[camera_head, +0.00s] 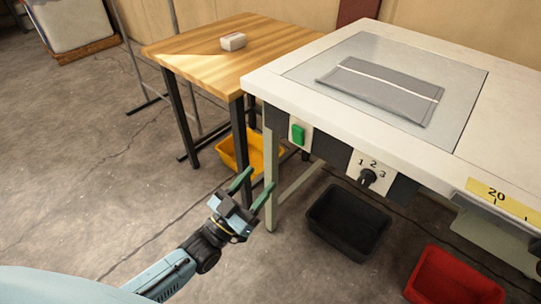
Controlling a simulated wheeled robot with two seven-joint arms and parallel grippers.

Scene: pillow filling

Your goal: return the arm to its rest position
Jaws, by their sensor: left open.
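My left arm comes in from the lower left. Its gripper (252,190) is open, with two green fingers apart and nothing between them. It hangs in front of the near left leg of the white workbench (310,57), below the bench top. A grey pillow cover (381,90) with a white stripe lies flat on the grey plate of the workbench. My right gripper is not in view.
A wooden table (208,65) with a small pale block (232,41) stands behind. A yellow bin (256,153), a black bin (348,222) and a red bin (455,281) sit on the floor. A green button (298,134) and a dial (368,177) are on the bench front.

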